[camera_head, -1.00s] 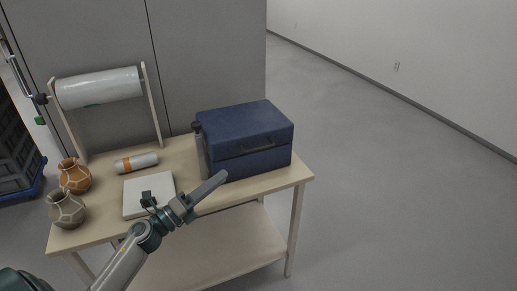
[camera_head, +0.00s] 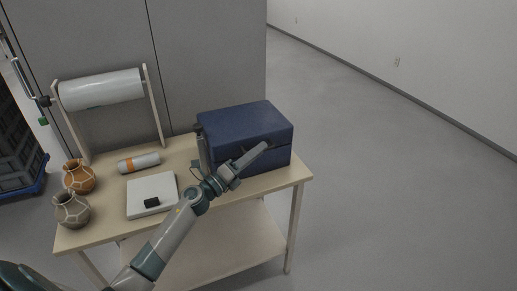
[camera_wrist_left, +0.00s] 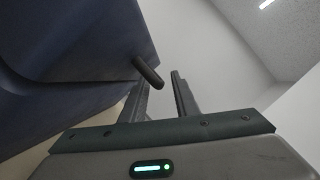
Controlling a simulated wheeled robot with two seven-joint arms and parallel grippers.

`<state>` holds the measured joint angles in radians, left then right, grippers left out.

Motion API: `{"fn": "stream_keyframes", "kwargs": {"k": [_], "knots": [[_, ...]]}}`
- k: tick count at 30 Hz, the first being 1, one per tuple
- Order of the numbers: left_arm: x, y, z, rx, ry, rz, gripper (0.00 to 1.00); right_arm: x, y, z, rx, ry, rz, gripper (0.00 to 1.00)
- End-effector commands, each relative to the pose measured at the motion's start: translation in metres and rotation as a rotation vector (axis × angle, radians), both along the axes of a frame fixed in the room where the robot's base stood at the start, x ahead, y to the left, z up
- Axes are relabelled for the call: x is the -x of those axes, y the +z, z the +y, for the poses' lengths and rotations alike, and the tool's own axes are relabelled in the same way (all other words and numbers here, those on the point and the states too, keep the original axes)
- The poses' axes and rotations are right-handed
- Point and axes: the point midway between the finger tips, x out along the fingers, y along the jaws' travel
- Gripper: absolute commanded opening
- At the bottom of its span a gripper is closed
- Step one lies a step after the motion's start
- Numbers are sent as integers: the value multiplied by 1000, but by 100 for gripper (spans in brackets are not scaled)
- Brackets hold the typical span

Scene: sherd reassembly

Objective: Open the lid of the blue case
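The blue case (camera_head: 240,122) stands on the right part of the wooden table, its lid down. It also fills the left of the left wrist view (camera_wrist_left: 65,50). In that view a dark handle bar (camera_wrist_left: 148,72) sticks out from the case's front. My left gripper (camera_head: 264,147) is in front of the case and hides much of its handle in the head view. In the left wrist view its two fingers (camera_wrist_left: 157,82) are apart, with the bar near the tips and nothing clearly held. I cannot tell whether a finger touches the bar. My right gripper is not in view.
On the table (camera_head: 225,206) are a white pad with a black block (camera_head: 151,203), a white roll with an orange band (camera_head: 139,163), an orange vase (camera_head: 80,177) and a grey vase (camera_head: 71,210). A roll stand (camera_head: 103,90) is behind. Floor to the right is clear.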

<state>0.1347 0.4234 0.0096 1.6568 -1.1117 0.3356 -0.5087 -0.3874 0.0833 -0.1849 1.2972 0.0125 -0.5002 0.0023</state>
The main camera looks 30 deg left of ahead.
Motion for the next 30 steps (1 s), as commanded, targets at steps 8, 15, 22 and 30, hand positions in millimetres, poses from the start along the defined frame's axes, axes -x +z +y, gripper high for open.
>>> {"fn": "stream_keyframes", "kwargs": {"k": [8, 15, 22, 30], "knots": [[-10, 2, -3, -1, 0, 0, 28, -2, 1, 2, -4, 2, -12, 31], [-9, 2, -3, -1, 0, 0, 18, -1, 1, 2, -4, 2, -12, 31], [-9, 2, -3, -1, 0, 0, 0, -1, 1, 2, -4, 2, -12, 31], [-9, 6, -2, 6, 0, 5, 0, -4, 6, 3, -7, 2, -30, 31]]}}
